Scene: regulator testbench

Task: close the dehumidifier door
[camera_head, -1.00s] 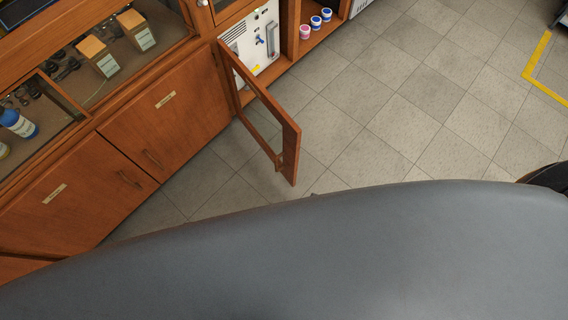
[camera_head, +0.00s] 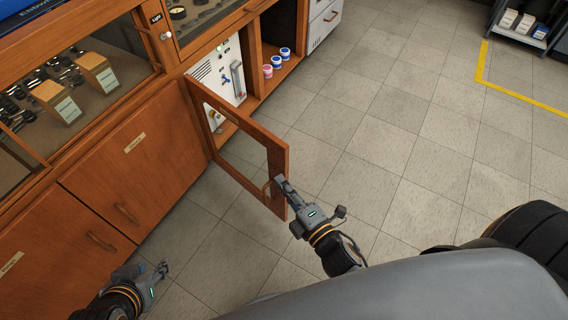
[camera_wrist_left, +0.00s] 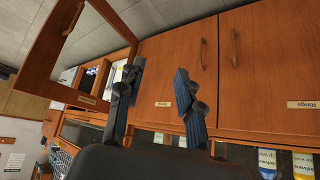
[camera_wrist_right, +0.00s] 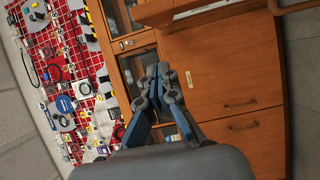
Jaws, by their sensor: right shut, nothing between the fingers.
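The dehumidifier door (camera_head: 277,165), a wooden frame with a see-through middle, stands open, swung out from the low cabinet. A small handle (camera_head: 267,189) is near its free edge. The door also shows at upper left in the left wrist view (camera_wrist_left: 43,58). My right gripper (camera_head: 281,183) is shut and empty at the door's free edge, on its right side; I cannot tell whether it touches. It shows closed in the right wrist view (camera_wrist_right: 159,72). My left gripper (camera_head: 160,270) is open and empty, low in front of the closed cabinet doors.
The open compartment holds a white dehumidifier panel (camera_head: 217,72). Small jars (camera_head: 273,63) stand on the shelf beside it. Closed cabinet doors (camera_head: 140,175) lie left of the door. Tiled floor (camera_head: 400,130) is clear to the right, up to a yellow floor line (camera_head: 520,97).

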